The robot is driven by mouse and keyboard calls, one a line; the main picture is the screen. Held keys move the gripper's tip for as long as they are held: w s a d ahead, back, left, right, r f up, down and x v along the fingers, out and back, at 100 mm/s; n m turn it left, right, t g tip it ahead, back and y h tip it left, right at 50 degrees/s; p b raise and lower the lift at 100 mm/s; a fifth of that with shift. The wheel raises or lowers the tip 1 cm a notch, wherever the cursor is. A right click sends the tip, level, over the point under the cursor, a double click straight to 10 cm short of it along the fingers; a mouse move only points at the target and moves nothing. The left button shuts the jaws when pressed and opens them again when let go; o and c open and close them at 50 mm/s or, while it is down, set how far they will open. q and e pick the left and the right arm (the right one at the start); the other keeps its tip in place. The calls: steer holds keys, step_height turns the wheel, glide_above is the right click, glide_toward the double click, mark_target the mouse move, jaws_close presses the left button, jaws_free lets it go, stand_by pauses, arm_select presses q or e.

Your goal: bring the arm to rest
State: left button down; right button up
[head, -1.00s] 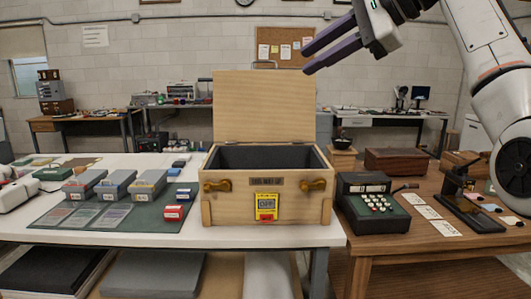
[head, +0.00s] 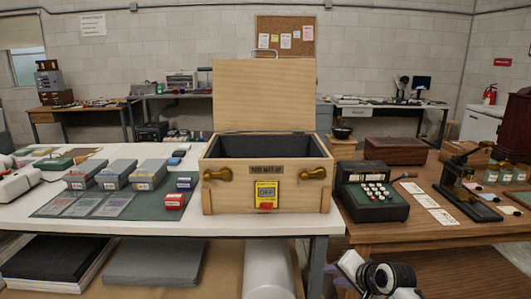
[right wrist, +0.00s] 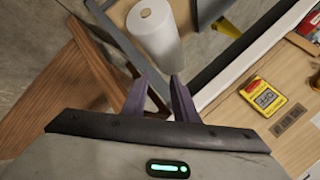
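My right gripper (head: 346,274) is low at the bottom of the head view, in front of the gap between the two tables. In the right wrist view its two purple fingers (right wrist: 161,77) stand apart with nothing between them, so it is open and empty. It points down past the table edges toward the floor and a white roll. My left gripper is not in view.
An open wooden box (head: 222,201) stands on the white table (head: 190,218). The brown wooden table (head: 430,232) at right bears a black adding machine (head: 372,205). A white roll (right wrist: 153,35) stands below the white table. Table edges lie close to my right gripper.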

steer(key=s+f+n, duration=0.2)
steer(key=s+f, duration=0.7)
steer(key=f, duration=0.1)
steer(key=s+a+f+n, duration=0.1)
steer(key=s+f+n, duration=0.2)
steer(key=s, duration=1.2)
steer(key=s+a+f+n, duration=0.1)
steer(key=s+f+n, duration=0.3)
steer(key=s, duration=1.1)
steer(key=shift+s+a+f+n+h, duration=0.15)
steer(key=shift+n+h, duration=0.25)
steer(key=shift+n, duration=0.3)
